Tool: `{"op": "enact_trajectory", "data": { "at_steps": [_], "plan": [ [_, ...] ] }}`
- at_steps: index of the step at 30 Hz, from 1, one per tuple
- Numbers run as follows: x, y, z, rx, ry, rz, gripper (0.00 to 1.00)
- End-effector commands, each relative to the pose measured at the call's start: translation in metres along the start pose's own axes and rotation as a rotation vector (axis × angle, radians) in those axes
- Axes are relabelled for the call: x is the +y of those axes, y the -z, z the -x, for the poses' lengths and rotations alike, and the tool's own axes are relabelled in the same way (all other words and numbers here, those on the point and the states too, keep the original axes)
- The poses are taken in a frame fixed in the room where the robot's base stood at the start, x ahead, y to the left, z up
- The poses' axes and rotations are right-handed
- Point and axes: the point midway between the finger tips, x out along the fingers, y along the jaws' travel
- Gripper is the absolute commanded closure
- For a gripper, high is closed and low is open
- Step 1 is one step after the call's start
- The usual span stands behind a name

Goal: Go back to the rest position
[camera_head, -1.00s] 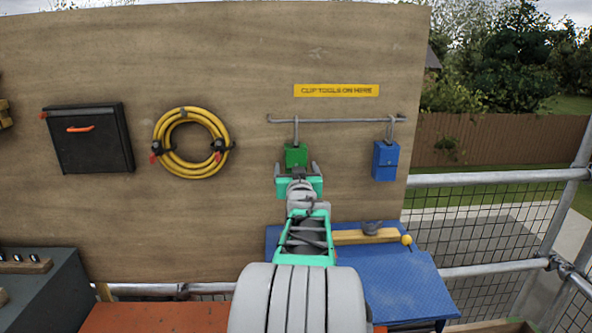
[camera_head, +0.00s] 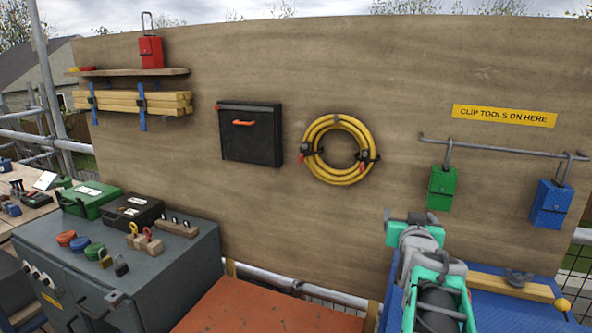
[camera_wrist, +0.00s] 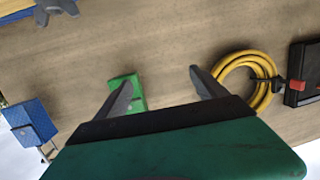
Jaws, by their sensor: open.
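My gripper (camera_head: 410,216) is in front of the plywood board, below and left of the green tool block. It also shows in the wrist view (camera_wrist: 160,92), its two grey fingers spread apart with nothing between their tips. The green block (camera_head: 442,188) hangs by its hook from the rail (camera_head: 500,147); in the wrist view the green block (camera_wrist: 125,92) shows partly behind one finger. The blue block (camera_head: 551,204) hangs from the same rail to the right and shows at the left in the wrist view (camera_wrist: 30,125).
A yellow coiled hose (camera_head: 340,150) and a black case (camera_head: 250,135) hang on the board. A red block (camera_head: 151,50) stands on a shelf at upper left. A grey cabinet (camera_head: 160,270) and orange surface (camera_head: 270,305) lie below. A blue table (camera_head: 500,310) is under my arm.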

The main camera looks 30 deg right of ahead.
Motion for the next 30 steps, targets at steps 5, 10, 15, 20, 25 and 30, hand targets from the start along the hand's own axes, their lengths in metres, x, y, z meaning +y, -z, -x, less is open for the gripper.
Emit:
{"op": "enact_trajectory", "data": {
  "at_steps": [5,10,15,20,25,30],
  "plan": [
    [-0.135,-0.062,0.051,-0.33,0.24,0.078,0.18],
    [-0.219,-0.132,0.154,-0.672,0.435,0.234,0.18],
    [-0.239,-0.183,0.261,-0.955,0.553,0.428,0.18],
    [-0.234,-0.201,0.302,-1.064,0.581,0.516,0.18],
    [-0.233,-0.203,0.304,-1.072,0.58,0.519,0.18],
    [-0.233,-0.203,0.303,-1.071,0.58,0.518,0.18]
  ]
}}
